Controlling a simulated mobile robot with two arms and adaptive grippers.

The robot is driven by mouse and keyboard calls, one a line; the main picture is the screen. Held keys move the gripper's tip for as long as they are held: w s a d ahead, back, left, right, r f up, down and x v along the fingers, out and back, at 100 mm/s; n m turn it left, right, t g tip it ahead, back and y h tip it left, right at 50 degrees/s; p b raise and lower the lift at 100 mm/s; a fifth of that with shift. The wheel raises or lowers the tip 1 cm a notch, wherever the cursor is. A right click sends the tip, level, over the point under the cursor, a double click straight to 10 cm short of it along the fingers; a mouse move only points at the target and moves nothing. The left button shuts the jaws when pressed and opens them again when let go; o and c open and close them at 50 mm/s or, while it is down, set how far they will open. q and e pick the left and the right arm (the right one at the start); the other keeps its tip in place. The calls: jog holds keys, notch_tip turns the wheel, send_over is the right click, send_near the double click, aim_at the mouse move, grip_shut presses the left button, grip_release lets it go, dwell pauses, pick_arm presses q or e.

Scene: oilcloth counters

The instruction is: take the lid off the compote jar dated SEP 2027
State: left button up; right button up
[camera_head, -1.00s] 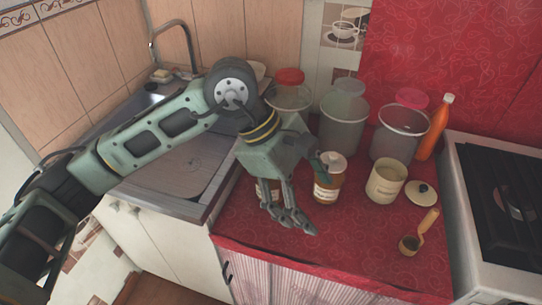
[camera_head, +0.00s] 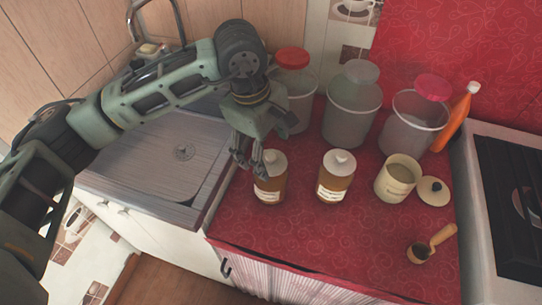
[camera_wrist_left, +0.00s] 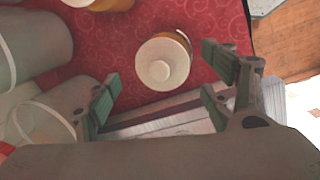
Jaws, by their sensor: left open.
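Two amber compote jars with white knobbed lids stand on the red counter, a left jar (camera_head: 270,188) and a right jar (camera_head: 335,185). Both carry pale labels, too small to read a date. My left gripper (camera_head: 255,160) is open and empty, above and behind the left jar, partly covering its left side. In the left wrist view, the left jar's white lid (camera_wrist_left: 160,72) lies beyond the open fingertips (camera_wrist_left: 160,82), apart from them. Part of the right jar (camera_wrist_left: 100,4) shows at the top edge. My right gripper is not in view.
Tall clear containers (camera_head: 352,108) with red and grey lids stand behind the jars. The sink (camera_head: 150,150) is left, the stove (camera_head: 510,200) right. The counter front is clear.

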aim_at(276, 161)
pick_arm(q)
jog(key=shift+d+f, duration=0.25)
jog(key=shift+f, duration=1)
jog(key=c, duration=1.3)
jog(key=shift+c, duration=0.2)
